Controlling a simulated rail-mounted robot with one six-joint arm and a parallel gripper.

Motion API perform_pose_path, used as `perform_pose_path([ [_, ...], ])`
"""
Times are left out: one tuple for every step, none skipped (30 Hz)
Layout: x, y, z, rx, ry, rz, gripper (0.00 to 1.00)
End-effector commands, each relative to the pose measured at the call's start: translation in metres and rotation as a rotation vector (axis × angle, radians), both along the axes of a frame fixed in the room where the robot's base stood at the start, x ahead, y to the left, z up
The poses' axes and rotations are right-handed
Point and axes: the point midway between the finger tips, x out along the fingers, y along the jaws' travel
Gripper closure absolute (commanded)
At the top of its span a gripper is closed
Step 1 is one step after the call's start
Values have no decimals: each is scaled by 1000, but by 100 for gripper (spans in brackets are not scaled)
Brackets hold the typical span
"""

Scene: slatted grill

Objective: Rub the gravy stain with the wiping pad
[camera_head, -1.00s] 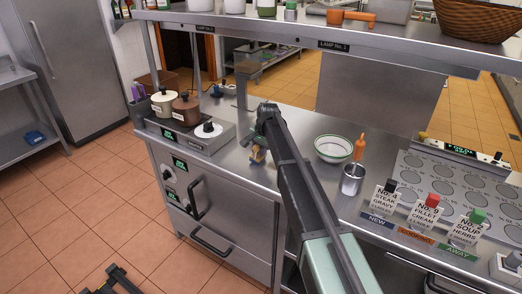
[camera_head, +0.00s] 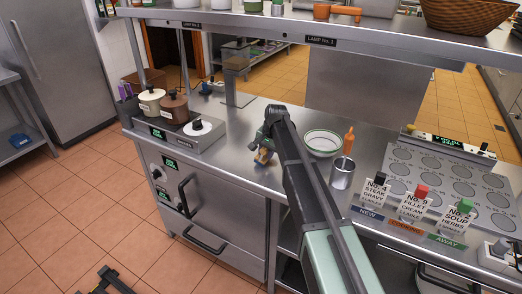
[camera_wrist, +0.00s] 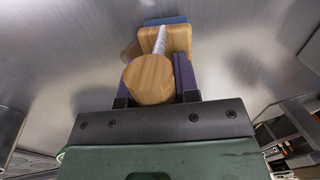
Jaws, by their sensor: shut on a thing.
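My gripper (camera_head: 264,150) is low over the steel counter (camera_head: 232,150), left of the white bowl. In the wrist view my gripper (camera_wrist: 154,82) is shut on the wiping pad, with a purple finger beside its round wooden knob (camera_wrist: 148,80). The wiping pad (camera_wrist: 178,42) has a pale shaft, a wooden block and a blue edge at the far side. It is at the counter surface; I cannot tell whether it touches. A faint brown patch (camera_wrist: 131,51) shows just left of the block; I cannot tell whether it is the gravy stain or a reflection.
A white bowl (camera_head: 323,142) with a green rim and a metal pot (camera_head: 342,174) stand right of my gripper. Two lidded pots (camera_head: 173,107) sit on a warmer at the left. Order cards (camera_head: 413,206) stand at the right. A shelf (camera_head: 300,34) spans above.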

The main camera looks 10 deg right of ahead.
Motion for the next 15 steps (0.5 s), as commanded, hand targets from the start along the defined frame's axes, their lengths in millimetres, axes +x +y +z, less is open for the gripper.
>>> perform_pose_path([
  [-1, -1, -1, -2, 1, 0, 100],
  [-1, -1, 0, -2, 1, 0, 100],
  [-1, -2, 0, -1, 1, -1, 100],
  [-1, -2, 0, -2, 1, -1, 100],
  [-2, -4, 0, -2, 1, -1, 100],
  [-4, -6, 0, -2, 1, -2, 100],
  [-6, -8, 0, -2, 1, -2, 100],
  [-8, -10, 0, -2, 1, -2, 100],
  [-11, -14, 1, -2, 1, -2, 100],
  [-13, -16, 1, -2, 1, -2, 100],
  [-15, -19, 1, -2, 1, -1, 100],
  [-18, -23, 1, -2, 1, -1, 100],
  [-20, -26, 2, -1, 0, -2, 100],
  [-21, -28, 2, -1, 0, -2, 100],
  [-23, -30, 2, -1, 0, -2, 100],
])
